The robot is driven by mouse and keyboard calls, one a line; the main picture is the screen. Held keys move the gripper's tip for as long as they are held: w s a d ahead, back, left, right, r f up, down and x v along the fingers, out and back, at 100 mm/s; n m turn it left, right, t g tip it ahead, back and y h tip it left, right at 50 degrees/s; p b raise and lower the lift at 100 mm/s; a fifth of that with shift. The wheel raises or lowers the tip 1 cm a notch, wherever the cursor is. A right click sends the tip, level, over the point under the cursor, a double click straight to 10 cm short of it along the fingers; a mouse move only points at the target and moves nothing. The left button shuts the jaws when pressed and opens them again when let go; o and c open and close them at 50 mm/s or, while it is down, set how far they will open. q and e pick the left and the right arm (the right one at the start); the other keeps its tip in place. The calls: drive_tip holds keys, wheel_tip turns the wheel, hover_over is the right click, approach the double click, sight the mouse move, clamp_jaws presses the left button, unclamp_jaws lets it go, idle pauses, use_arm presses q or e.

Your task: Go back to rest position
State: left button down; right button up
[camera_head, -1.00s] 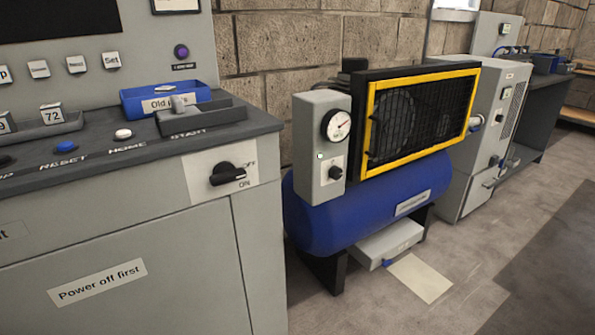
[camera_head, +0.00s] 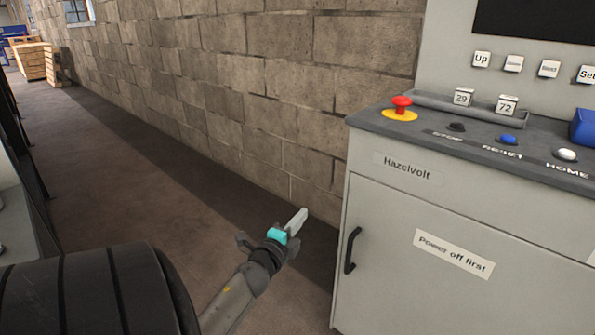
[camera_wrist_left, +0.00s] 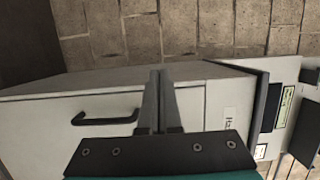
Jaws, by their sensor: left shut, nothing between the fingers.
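My left gripper (camera_head: 297,221) is in the lower middle of the head view, its arm coming in from below. It is left of the grey control cabinet (camera_head: 385,245) and apart from it, with floor and wall behind. In the left wrist view the two fingers (camera_wrist_left: 160,75) are together, shut and empty. Behind them is a pale cabinet front with a black handle (camera_wrist_left: 108,118). My right gripper is in neither view.
The cabinet top carries a red emergency button (camera_head: 402,103), a tray (camera_head: 455,107) with number blocks and several push buttons. A block wall (camera_head: 240,80) runs behind. Wooden crates (camera_head: 38,62) stand far left. The floor (camera_head: 120,175) along the wall is clear.

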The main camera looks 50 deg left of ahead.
use_arm(q)
drive_tip(key=shift+s+a, duration=0.2)
drive_tip(key=shift+s, duration=0.2)
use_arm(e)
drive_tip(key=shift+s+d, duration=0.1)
use_arm(q)
drive_tip(key=shift+d, duration=0.1)
